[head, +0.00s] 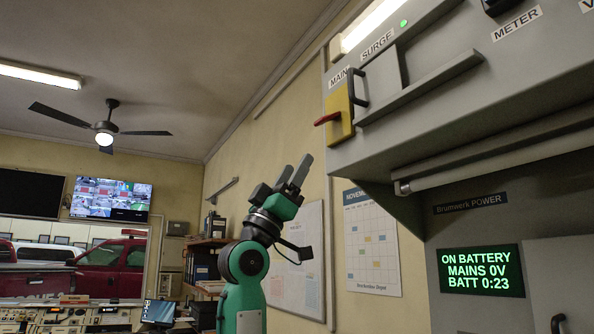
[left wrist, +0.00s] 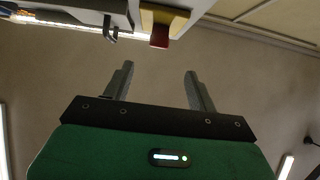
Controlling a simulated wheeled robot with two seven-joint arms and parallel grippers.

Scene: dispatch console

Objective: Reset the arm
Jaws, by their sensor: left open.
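My left gripper (head: 295,165) is raised on my green arm in the head view, its fingers pointing up and a little right. It is open and empty. In the left wrist view its two fingers (left wrist: 158,78) stand apart with nothing between them. It is below and left of the red switch handle (head: 327,118) on a yellow plate (head: 341,117) under the MAIN label, and apart from it. In the left wrist view the red handle (left wrist: 160,37) shows beyond the fingers, near the top. My right gripper is not in view.
A grey power cabinet (head: 470,150) overhangs on the right, with a grey bar (head: 420,90) beside the switch. Its display (head: 480,270) reads ON BATTERY, MAINS 0V, BATT 0:23. A calendar (head: 371,240) and whiteboard (head: 298,260) hang behind. Open air surrounds my left gripper.

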